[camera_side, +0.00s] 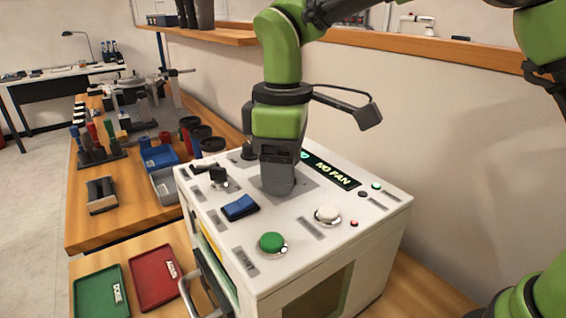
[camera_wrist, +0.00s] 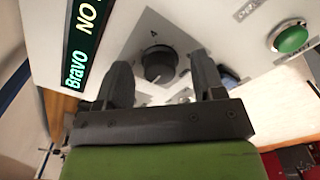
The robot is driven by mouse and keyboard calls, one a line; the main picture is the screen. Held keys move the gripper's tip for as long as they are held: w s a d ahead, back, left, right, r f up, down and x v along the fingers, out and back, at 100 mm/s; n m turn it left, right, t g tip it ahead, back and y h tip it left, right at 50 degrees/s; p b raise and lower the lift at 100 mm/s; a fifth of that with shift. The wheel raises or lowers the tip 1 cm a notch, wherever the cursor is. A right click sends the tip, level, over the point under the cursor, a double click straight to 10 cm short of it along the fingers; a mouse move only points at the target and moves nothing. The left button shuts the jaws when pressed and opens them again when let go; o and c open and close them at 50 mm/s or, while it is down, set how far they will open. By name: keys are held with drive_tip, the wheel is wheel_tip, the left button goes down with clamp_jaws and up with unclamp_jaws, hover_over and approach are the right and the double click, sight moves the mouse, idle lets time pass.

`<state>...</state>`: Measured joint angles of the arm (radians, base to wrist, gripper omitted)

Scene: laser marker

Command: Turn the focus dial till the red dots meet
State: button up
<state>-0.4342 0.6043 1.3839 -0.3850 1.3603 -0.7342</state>
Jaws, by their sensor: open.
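My gripper (camera_side: 278,183) points down over the top panel of the white laser machine (camera_side: 300,262), low near its middle. In the wrist view its two fingers (camera_wrist: 160,68) are open, one on each side of a round black dial (camera_wrist: 158,66). In the side view the gripper hides this dial. Another black knob (camera_side: 217,174) stands on the panel to the left. No red dots that I can identify show in either view.
A green tray (camera_side: 85,298) and a red tray (camera_side: 143,283) lie at the left. A wall stands behind the machine.

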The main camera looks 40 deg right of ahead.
drive_tip(key=c, duration=0.9)
drive_tip(key=shift+m, duration=0.3)
drive_tip(key=m, duration=0.4)
drive_tip(key=shift+m, duration=2)
drive_tip(key=o, duration=0.9)
